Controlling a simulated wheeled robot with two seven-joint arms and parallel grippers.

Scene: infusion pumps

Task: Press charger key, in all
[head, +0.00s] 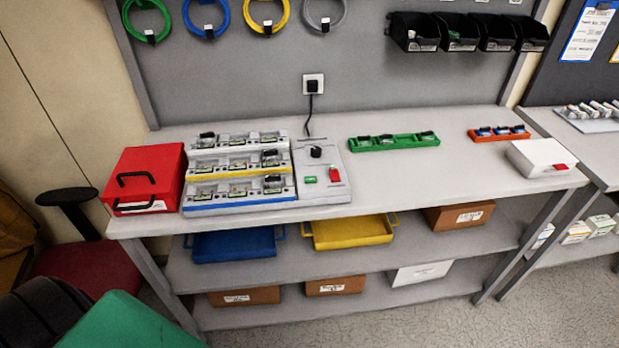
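The charger (240,170) stands on the left half of the bench. It has three stepped rows of bays with clear-covered green units, and grey, yellow and blue stripes along the rows. Small black parts stand up at some bays, mostly at the right ends. A grey control panel (325,194) adjoins it on the right, with a green key (310,180), a red switch-like part (335,175) and a black knob-like part (316,152). Key markings are too small to read. Neither of my grippers is in view.
A red case (146,180) stands left of the charger. A green rack (394,142), an orange rack (499,133) and a white box (540,158) stand to the right. A black cord (309,117) runs to a wall socket. The bench front right of the panel is clear.

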